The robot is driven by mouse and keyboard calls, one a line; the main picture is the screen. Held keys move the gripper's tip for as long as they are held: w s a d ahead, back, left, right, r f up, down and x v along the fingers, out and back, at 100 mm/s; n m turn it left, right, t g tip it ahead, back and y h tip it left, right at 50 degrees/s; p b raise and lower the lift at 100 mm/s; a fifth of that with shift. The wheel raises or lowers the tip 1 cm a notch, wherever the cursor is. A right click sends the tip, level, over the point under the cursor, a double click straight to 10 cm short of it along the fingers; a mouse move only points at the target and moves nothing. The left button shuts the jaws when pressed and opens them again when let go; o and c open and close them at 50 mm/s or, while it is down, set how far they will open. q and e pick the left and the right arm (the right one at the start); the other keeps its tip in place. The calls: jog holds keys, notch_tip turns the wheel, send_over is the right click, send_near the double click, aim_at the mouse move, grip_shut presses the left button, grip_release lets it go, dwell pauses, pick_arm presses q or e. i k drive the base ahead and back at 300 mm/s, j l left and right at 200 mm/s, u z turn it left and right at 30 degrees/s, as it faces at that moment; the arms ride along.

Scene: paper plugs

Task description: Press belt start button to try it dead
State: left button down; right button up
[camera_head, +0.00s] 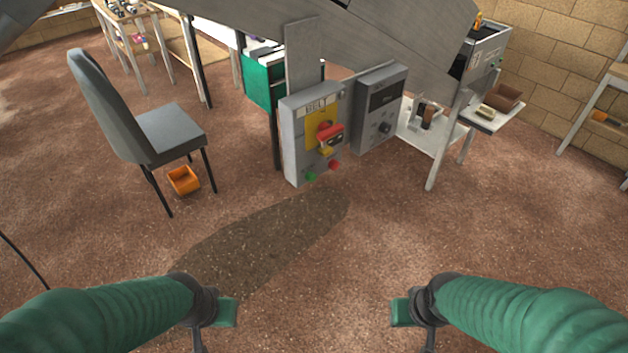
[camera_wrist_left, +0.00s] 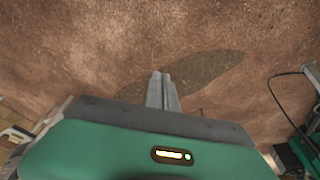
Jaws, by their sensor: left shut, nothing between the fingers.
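A grey control box (camera_head: 292,140) with a label reading roughly "BELT" hangs under the slanted grey metal structure. On its front are a yellow plate (camera_head: 313,116) with a red switch part (camera_head: 325,127), a green button (camera_head: 310,176) at lower left and a red button (camera_head: 335,165) at lower right. Small details around the red part are hard to read. My left gripper (camera_head: 199,343) is at the bottom of the head view, well short of the box. In the left wrist view its fingers (camera_wrist_left: 162,76) are together and empty. My right gripper (camera_head: 431,343) is mostly cut off at the bottom edge.
A second grey box (camera_head: 378,112) with a dial stands right of the control box. A grey chair (camera_head: 168,130) and an orange bin (camera_head: 183,180) are at left. The floor before the box is clear, with a dark stain (camera_head: 265,240).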

aim_at(311, 177)
jog(key=i+l+z, duration=0.1)
jog(key=l+z, duration=0.15)
jog(key=z, duration=0.2)
jog(key=i+l+z, duration=0.15)
jog(key=z, duration=0.3)
